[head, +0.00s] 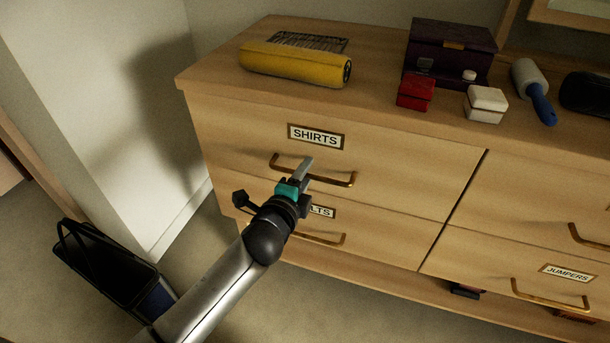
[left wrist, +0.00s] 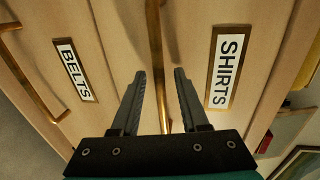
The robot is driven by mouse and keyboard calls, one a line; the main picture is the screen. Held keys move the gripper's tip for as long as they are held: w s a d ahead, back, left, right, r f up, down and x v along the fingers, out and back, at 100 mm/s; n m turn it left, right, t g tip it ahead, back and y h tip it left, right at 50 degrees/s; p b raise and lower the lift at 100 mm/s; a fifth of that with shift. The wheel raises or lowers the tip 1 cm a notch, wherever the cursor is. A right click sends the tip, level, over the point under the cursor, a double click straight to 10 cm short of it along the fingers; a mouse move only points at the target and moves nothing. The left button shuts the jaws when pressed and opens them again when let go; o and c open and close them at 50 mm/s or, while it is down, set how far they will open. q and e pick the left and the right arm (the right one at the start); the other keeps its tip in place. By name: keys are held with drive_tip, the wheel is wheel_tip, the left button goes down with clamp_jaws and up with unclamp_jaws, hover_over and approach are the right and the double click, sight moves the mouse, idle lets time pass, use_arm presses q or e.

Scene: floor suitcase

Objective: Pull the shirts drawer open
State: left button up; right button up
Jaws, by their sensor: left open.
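The shirts drawer (head: 410,172) is the upper left drawer of a wooden dresser and sits flush with the front. Its label reads SHIRTS (head: 315,137); the label also shows in the left wrist view (left wrist: 228,68). Its brass bar handle (head: 335,182) is below the label. My left gripper (head: 304,168) is at this handle. In the left wrist view its two open fingers (left wrist: 159,95) are on either side of the handle (left wrist: 157,50). I cannot tell whether they touch it. My right gripper is not in view.
The belts drawer handle (head: 318,238) is just below, partly behind my left gripper. A yellow roll (head: 295,65), a dark box (head: 450,52), a red box (head: 416,92) and a white box (head: 486,104) stand on the dresser top. A dark bag (head: 110,272) is on the floor at left.

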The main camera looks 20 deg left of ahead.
use_arm(q)
clamp_jaws()
idle(0.3)
idle(1.1)
